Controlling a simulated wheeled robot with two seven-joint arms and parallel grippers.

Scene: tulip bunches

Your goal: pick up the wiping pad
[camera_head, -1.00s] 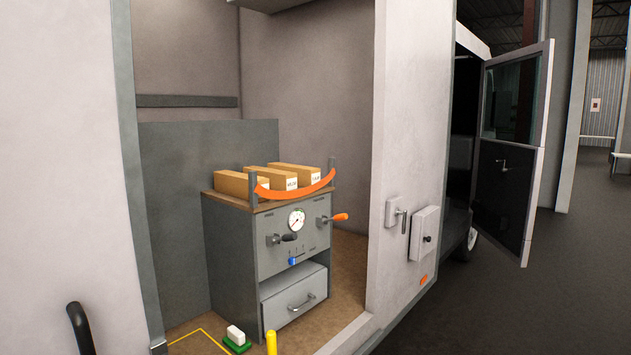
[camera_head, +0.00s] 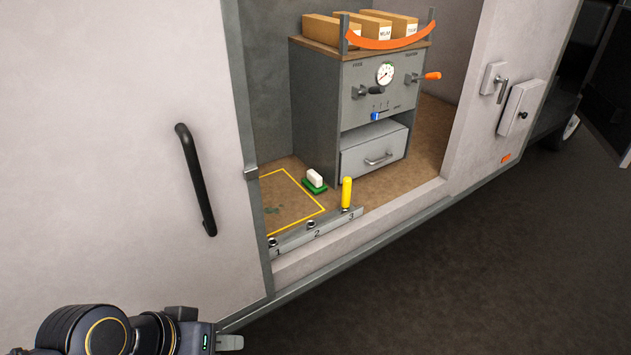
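What looks like the wiping pad (camera_head: 314,178) is a small white block standing on a flat green base (camera_head: 318,190) on the van's floor. It sits at the right corner of a yellow outlined area, in front of the grey cabinet. My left gripper (camera_head: 230,342) shows at the bottom edge, outside the van, below and left of the pad and well apart from it. Its fingers are mostly cut off by the frame, so I cannot tell whether they are open. My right gripper is not in view.
A yellow peg (camera_head: 346,193) stands in a numbered grey rail (camera_head: 313,234) just in front of the pad. The cabinet (camera_head: 346,120) stands behind it, with its drawer (camera_head: 374,150). A black handle (camera_head: 196,180) juts from the white wall at left. Dark green marks lie inside the yellow outline.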

